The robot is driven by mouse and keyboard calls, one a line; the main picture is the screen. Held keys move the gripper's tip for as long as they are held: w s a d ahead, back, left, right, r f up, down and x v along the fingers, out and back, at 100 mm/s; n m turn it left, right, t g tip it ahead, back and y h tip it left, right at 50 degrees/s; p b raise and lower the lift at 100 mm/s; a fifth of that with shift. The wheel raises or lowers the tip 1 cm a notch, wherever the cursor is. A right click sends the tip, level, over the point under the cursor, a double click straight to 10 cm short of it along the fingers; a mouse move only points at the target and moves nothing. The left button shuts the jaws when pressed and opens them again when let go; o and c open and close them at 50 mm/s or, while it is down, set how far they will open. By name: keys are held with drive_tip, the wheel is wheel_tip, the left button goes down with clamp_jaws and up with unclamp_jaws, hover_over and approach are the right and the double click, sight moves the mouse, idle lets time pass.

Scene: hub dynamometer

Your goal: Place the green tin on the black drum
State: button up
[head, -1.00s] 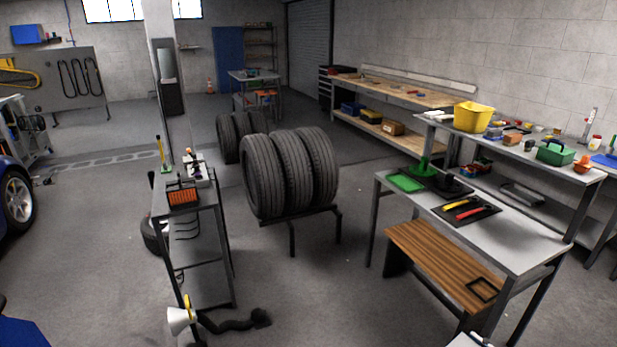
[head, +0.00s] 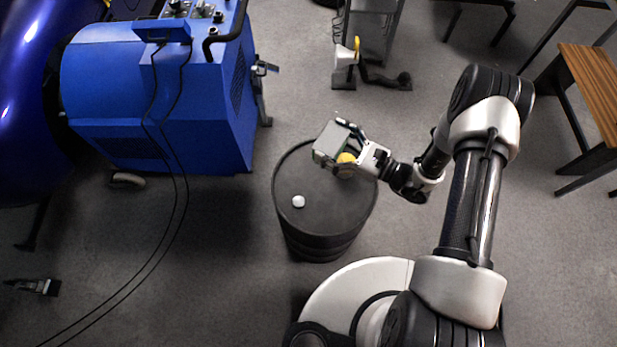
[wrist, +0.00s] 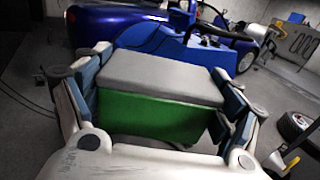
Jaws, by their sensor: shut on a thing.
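The green tin, a box with a grey lid (wrist: 160,78) and green side (wrist: 155,118), sits between the fingers of my gripper (wrist: 160,92) in the wrist view. My gripper (head: 346,143) is shut on it. In the head view the tin (head: 329,146) shows mostly its grey top and overlaps the far rim of the black drum (head: 325,215). I cannot tell its height over the drum or whether it touches. The tin and gripper hide part of the drum's far edge.
On the drum top are a small white round object (head: 298,201) and a yellow object (head: 346,161), close to the gripper. A blue machine (head: 160,95) stands left of the drum.

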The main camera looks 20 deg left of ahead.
drive_tip(key=s+a+f+n+g, duration=0.1)
drive_tip(key=s+a+f+g, duration=0.1)
drive_tip(key=s+a+f, duration=0.3)
drive_tip(key=shift+w+a+f+b, duration=0.1)
drive_tip(key=shift+w+f+b, duration=0.15)
drive_tip(key=shift+f+b, duration=2.15)
drive_tip(key=shift+w+a+f+b, duration=0.15)
drive_tip(key=shift+f+b, duration=0.25)
drive_tip(key=shift+f, duration=4)
drive_tip(key=shift+w+a+f+b, duration=0.1)
drive_tip(key=shift+w+f+b, duration=0.2)
drive_tip(key=shift+f+b, duration=2.1)
drive_tip(key=shift+f+p, duration=0.9)
drive_tip(key=shift+p, duration=0.15)
drive_tip(key=shift+d+f, duration=0.1)
drive_tip(key=shift+f, duration=0.2)
